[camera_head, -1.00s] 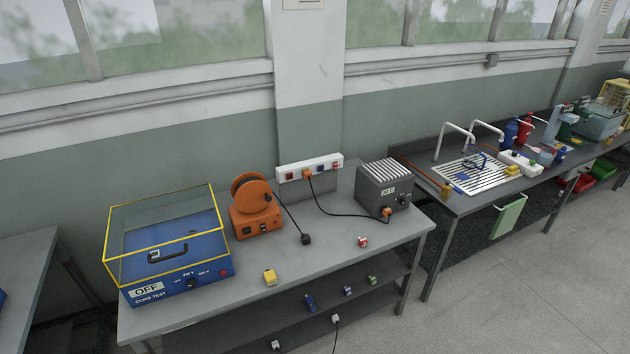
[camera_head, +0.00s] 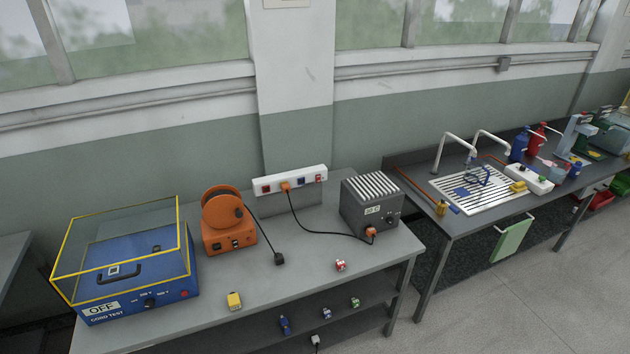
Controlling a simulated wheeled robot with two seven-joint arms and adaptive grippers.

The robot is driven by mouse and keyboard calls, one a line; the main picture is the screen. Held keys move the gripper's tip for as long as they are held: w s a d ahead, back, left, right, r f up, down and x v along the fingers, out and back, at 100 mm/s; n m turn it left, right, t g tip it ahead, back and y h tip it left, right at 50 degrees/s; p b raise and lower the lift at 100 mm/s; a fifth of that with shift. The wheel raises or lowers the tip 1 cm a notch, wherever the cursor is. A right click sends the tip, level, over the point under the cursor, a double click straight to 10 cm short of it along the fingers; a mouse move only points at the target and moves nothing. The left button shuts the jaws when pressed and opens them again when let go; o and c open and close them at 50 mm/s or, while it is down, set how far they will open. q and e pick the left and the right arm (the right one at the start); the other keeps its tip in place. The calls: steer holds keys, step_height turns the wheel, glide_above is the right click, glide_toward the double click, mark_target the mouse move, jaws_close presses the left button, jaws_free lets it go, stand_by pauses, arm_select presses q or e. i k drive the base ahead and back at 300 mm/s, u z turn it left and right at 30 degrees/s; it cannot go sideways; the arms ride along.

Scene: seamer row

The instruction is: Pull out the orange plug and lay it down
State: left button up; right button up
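An orange plug (camera_head: 286,187) sits in the white socket strip (camera_head: 265,187) at the back of the grey bench, by the wall. A black cord (camera_head: 303,226) runs from it down to the grey ribbed box (camera_head: 362,207) at the right, where another orange connector (camera_head: 371,232) sits low on the front. A black plug (camera_head: 279,258) lies loose on the bench on a cord from the orange reel (camera_head: 222,211). Neither of my grippers shows in the head view.
A blue cord-test box (camera_head: 140,291) with a clear yellow-edged lid stands at the left. A yellow block (camera_head: 234,300) and a red-and-white block (camera_head: 340,265) lie near the front edge. Bare bench top lies between them. A sink bench (camera_head: 455,222) stands to the right.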

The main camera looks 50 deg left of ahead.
mark_target(285, 188)
steer(key=u, duration=0.15)
steer(key=i, duration=1.55)
steer(key=u, duration=1.2)
steer(key=i, duration=0.85)
steer(key=u, duration=1.25)
steer(key=i, duration=0.3)
steer(key=u, duration=0.25)
